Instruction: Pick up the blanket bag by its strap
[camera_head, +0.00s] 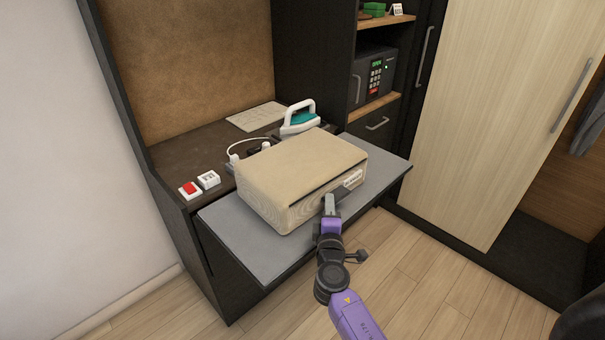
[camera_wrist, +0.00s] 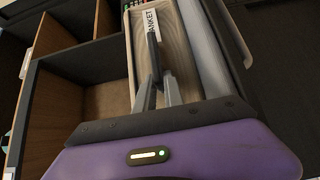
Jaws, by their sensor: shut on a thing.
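The blanket bag (camera_head: 303,170) is a beige box-shaped bag with a dark seam and a white label on its front side. It rests on the grey pull-out shelf (camera_head: 248,244). In the wrist view the bag (camera_wrist: 180,55) shows its label and a dark strap (camera_wrist: 152,50) running down between my fingers. My gripper (camera_head: 329,203) is at the front side of the bag, just below the label. In the wrist view my gripper (camera_wrist: 160,90) has its fingers close together on the strap. The exact contact is partly hidden by the fingers.
A teal and white iron (camera_head: 299,120) stands behind the bag on the dark desk. A safe (camera_head: 374,76) is on the shelves at the back right. The floor in front is clear.

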